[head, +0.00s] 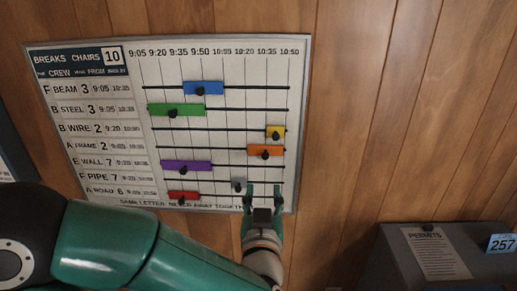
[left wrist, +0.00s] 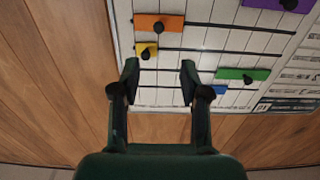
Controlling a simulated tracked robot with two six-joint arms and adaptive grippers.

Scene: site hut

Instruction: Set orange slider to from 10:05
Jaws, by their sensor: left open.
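The orange slider (head: 265,151) is a flat bar with a black knob on the fourth rail of the wall board (head: 297,120), level with the "A FRAME 2" row. It sits towards the rail's right end, its left edge near the 10:20 line. In the left wrist view, which shows the board upside down, the orange slider (left wrist: 172,23) is near the top. My left gripper (head: 263,189) is open and empty, over the board's lower right in the head view, below the orange slider in the picture. Its two fingers (left wrist: 160,68) stand apart in the wrist view.
Other rails carry blue (head: 212,88), green (head: 187,109), yellow (head: 277,131), purple (head: 197,167), grey (head: 240,186) and red (head: 185,196) sliders. The yellow one is just above orange. A grey cabinet (head: 395,255) with papers stands at lower right.

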